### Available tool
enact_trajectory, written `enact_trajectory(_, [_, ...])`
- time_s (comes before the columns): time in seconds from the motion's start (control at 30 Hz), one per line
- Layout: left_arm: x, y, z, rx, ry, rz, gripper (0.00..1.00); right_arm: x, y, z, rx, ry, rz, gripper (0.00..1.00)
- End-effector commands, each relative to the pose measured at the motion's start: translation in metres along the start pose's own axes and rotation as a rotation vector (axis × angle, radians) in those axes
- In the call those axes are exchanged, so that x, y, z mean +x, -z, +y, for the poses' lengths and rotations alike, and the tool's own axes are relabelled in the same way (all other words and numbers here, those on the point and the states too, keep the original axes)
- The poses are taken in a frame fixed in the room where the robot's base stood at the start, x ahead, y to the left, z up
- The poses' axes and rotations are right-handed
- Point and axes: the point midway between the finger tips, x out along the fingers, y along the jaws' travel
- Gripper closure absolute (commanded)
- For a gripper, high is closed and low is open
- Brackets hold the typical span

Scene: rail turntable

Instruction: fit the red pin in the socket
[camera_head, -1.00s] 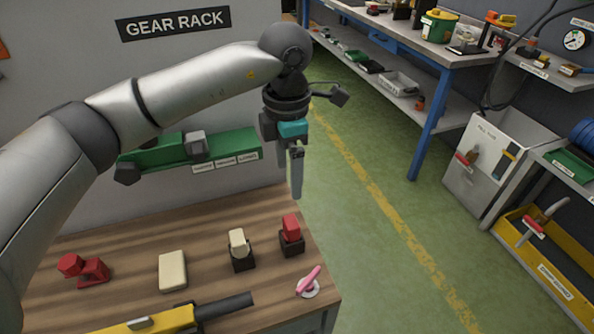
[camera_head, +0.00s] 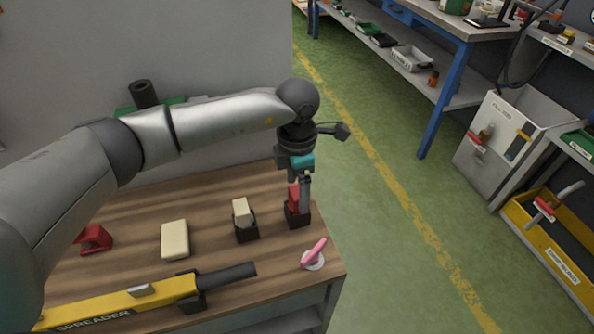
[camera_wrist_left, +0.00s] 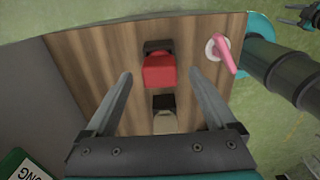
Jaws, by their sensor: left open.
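A red block, which I take as the red pin (camera_head: 294,199), stands in a dark square socket (camera_head: 298,219) near the table's right edge. In the wrist view the red block (camera_wrist_left: 159,70) lies between the finger ends, with its dark socket (camera_wrist_left: 158,46) partly hidden behind it. My left gripper (camera_head: 304,205) is down at the block, with its fingers open on either side. I cannot tell whether a finger touches it. A cream block (camera_head: 241,211) stands in a second dark socket (camera_head: 246,233) to the left. A small dark part in the wrist view's top right corner may be my right gripper (camera_wrist_left: 301,17).
A pink handle on a white disc (camera_head: 314,254) sits close by at the table's right corner. A cream block (camera_head: 174,239), another red piece (camera_head: 95,239) and a yellow spreader (camera_head: 130,302) lie on the wooden table.

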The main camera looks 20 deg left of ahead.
Motion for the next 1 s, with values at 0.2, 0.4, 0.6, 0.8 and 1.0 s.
enact_trajectory(0.2, [0.017,0.000,0.000,0.000,0.001,0.000,0.10,0.003,-0.001,0.000,0.001,0.000,-0.002,0.50])
enact_trajectory(0.4, [0.019,0.000,0.000,0.000,0.000,0.000,0.10,0.003,-0.002,0.000,0.001,0.000,-0.004,0.50])
enact_trajectory(0.6, [0.018,0.000,0.000,0.000,0.000,0.000,0.21,0.003,-0.003,0.000,0.001,0.000,-0.006,0.50])
enact_trajectory(0.8, [0.018,0.000,0.000,0.000,0.000,0.000,0.44,0.003,-0.004,-0.001,0.002,0.001,-0.007,0.50])
enact_trajectory(1.0, [0.018,0.000,0.000,0.000,0.000,0.000,0.66,0.003,-0.004,-0.001,0.001,0.001,-0.008,0.50])
